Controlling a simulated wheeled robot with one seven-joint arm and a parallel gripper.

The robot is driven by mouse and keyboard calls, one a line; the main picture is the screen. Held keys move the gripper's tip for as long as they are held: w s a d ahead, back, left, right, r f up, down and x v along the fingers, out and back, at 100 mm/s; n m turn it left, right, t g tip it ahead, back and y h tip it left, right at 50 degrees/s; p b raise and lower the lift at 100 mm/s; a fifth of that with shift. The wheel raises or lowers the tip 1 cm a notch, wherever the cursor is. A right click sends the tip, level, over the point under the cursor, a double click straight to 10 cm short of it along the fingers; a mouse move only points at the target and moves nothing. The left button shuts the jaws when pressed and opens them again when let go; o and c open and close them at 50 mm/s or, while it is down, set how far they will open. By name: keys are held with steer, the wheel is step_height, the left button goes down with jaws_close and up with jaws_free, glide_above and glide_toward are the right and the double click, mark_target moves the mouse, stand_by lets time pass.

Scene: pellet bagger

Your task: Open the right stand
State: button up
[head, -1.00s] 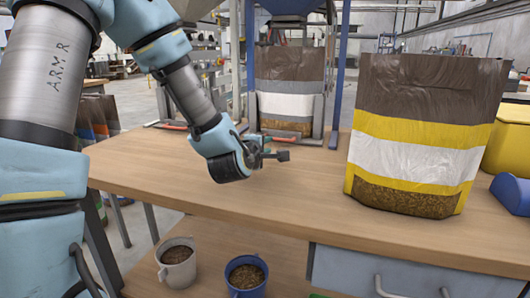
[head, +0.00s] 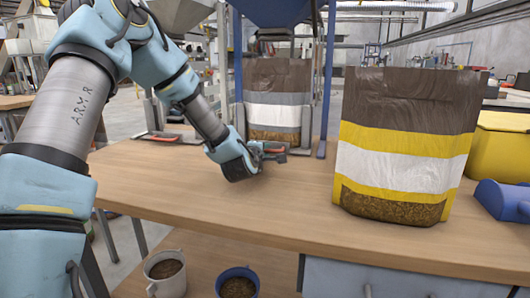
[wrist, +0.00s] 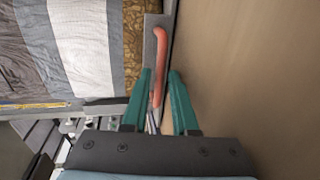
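The right stand is a metal frame with grey side plates (head: 306,122) between blue posts, under a blue hopper. It holds a brown, grey and white bag (head: 275,98) upright. A red handle (wrist: 161,58) lies low at the stand's front edge, beside the bag in the wrist view. My gripper (head: 272,151) is at this handle, low in front of the bag. In the wrist view its two teal fingers (wrist: 162,74) are apart, with the handle's near end between them. The left finger is close to the handle; whether it touches, I cannot tell.
A big brown, yellow and white bag (head: 405,140) stands on the table (head: 190,195) to the right of my gripper. A yellow container (head: 500,155) and a blue object (head: 503,201) are at far right. Another stand with a red handle (head: 160,139) is left. Mugs sit below.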

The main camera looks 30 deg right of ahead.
jaws_close()
stand_by(1.4)
